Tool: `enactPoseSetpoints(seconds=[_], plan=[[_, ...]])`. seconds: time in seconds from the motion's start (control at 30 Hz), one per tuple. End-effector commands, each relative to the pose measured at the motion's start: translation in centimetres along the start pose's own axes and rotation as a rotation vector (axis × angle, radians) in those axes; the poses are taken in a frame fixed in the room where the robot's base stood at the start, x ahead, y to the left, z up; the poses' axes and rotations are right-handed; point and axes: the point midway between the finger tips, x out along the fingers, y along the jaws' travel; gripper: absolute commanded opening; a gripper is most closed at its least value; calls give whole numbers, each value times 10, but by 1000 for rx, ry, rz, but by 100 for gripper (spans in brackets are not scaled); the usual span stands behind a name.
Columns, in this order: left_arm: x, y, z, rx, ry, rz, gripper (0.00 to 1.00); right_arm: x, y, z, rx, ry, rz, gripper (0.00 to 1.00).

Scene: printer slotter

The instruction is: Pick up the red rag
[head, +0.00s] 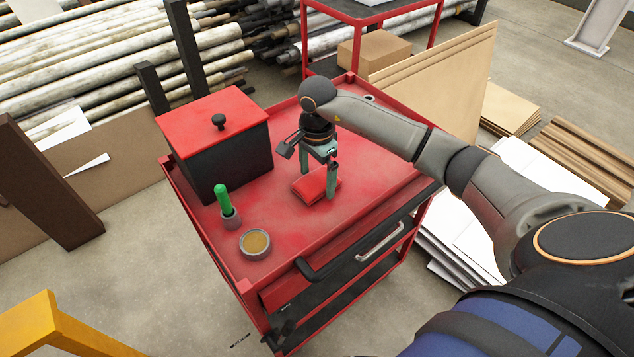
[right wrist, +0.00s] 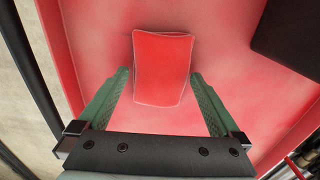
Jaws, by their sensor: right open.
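The red rag (head: 311,186) is a small, folded red pad lying flat on the red top of the cart (head: 290,230). In the right wrist view the rag (right wrist: 162,68) lies ahead of and partly between the fingertips. My right gripper (head: 319,180) points down over the rag with its green fingers apart. In the right wrist view the right gripper (right wrist: 160,82) is open, with a finger on each side of the rag's near end and nothing held. I cannot tell the exact height of the fingertips above the cart top. My left gripper is not in view.
A black box with a red lid (head: 218,130) stands at the cart's left. A green-handled tool in a small cup (head: 226,205) and a round tin (head: 255,243) stand near the front left. A raised red rim edges the cart. Cardboard sheets (head: 440,75) lean behind.

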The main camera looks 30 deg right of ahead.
Motion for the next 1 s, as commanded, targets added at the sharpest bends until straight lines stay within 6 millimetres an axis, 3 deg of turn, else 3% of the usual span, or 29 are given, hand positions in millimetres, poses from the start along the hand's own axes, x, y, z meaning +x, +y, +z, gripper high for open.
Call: enactPoseSetpoints(seconds=[0.07,0.7,1.0], plan=[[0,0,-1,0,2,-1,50,0,0,0,0,0,0,100],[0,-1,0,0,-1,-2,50,-1,0,0,0,0,0,30],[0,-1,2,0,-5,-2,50,-8,-1,0,0,0,-3,29]])
